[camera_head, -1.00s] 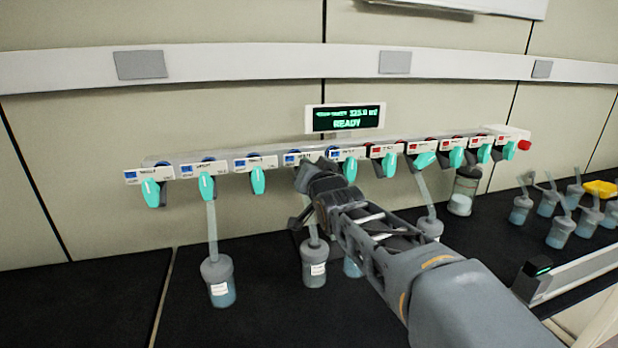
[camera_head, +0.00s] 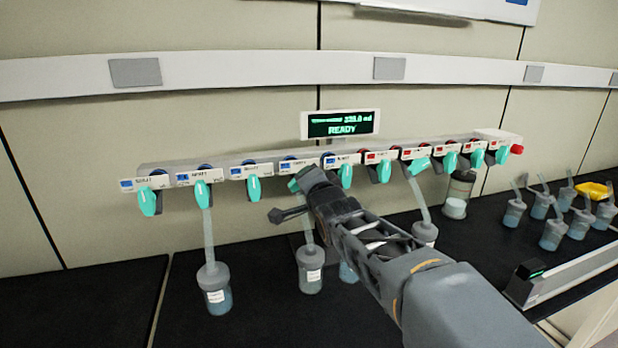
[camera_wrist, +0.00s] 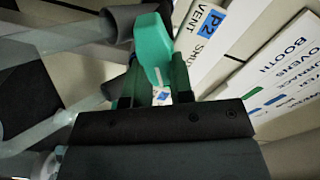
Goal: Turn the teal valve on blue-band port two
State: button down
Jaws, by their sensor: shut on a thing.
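The teal valve (camera_wrist: 153,42) on the port labelled P2 is between my gripper's fingers in the wrist view. The P2 label (camera_wrist: 215,20) has a blue patch and stands just right of the handle. In the head view my gripper (camera_head: 304,180) is at the fourth port from the left, shut on that valve. A bit of its teal handle (camera_head: 293,185) shows left of the fingers, tilted. Most of the handle and its stem are hidden by my gripper in the head view.
Other teal valves line the manifold on both sides, close by: one at left (camera_head: 253,188), one at right (camera_head: 346,174). A display (camera_head: 341,124) reads READY above. More flasks stand on the bench at right.

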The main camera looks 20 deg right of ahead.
dwell(0.4)
jog(key=c, duration=1)
grip_release()
jog(key=shift+s, duration=0.1)
